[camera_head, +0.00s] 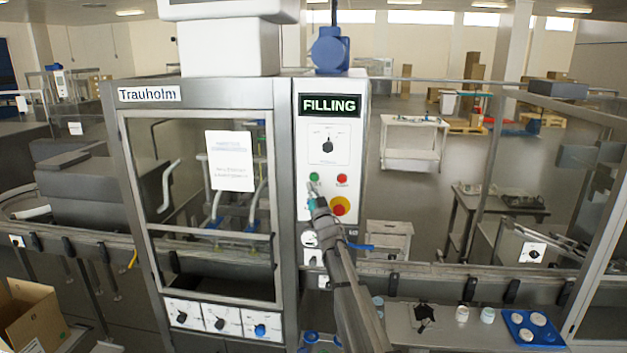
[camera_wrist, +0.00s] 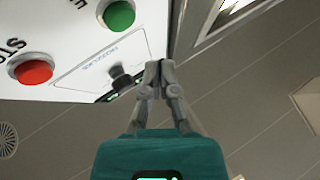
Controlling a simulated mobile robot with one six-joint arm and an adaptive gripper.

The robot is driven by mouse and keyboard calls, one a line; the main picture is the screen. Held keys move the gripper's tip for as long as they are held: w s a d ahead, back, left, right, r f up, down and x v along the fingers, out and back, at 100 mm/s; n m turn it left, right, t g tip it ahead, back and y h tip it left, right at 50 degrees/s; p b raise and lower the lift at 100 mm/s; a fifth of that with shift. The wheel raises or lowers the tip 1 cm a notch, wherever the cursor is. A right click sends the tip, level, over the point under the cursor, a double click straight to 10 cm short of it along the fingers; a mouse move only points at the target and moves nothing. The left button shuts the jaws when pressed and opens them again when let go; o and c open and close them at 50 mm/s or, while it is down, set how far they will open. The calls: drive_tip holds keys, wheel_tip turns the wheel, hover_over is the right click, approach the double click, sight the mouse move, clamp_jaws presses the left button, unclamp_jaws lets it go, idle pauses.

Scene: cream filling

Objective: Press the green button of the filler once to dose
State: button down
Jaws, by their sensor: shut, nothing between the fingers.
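The green button (camera_head: 314,177) is on the front panel of the filler (camera_head: 330,110), under the FILLING sign, left of a red button (camera_head: 342,178). In the wrist view the panel appears upside down, with the green button (camera_wrist: 119,15) at the top and the red button (camera_wrist: 30,72) at the left. My gripper (camera_head: 314,190) is shut and empty, its tip just below the green button in the head view. In the wrist view my gripper (camera_wrist: 153,65) points toward the panel's edge, below and right of the green button in the picture. I see no contact with the button.
A red emergency stop on a yellow base (camera_head: 340,206) sits right beside my gripper. A black rotary switch (camera_head: 328,146) is above the buttons. A glazed door (camera_head: 205,210) is to the left. A blue tray (camera_head: 533,328) with white jars stands at the lower right.

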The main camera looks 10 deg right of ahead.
drive_tip(key=shift+s+a, duration=0.25)
drive_tip(key=shift+s, duration=0.5)
drive_tip(key=s+d+f+m+g+h+b, duration=0.3)
drive_tip(key=s+f+g, duration=0.35)
drive_tip(key=f, duration=0.75)
drive_tip(key=s+f+m+g+h+b, duration=0.1)
drive_tip(key=s+f+g+h+b, duration=0.55)
drive_tip(key=f, duration=0.75)
drive_tip(key=s+f+g+y+b, duration=0.1)
drive_tip(key=s+f+g, duration=0.3)
drive_tip(key=s, duration=0.6)
drive_tip(key=s+a+f+g+y+b, duration=0.1)
drive_tip(key=s+f+g+b, duration=0.1)
drive_tip(key=s+f, duration=0.4)
drive_tip(key=s+a+f+n+g+y+b, duration=0.1)
drive_tip(key=s+f+g, duration=0.4)
drive_tip(key=s, duration=0.9)
drive_tip(key=shift+s+a+f+g+y+b, duration=0.25)
drive_tip(key=shift+g+y+b, duration=0.05)
drive_tip(key=shift+y, duration=0.15)
idle(1.0)
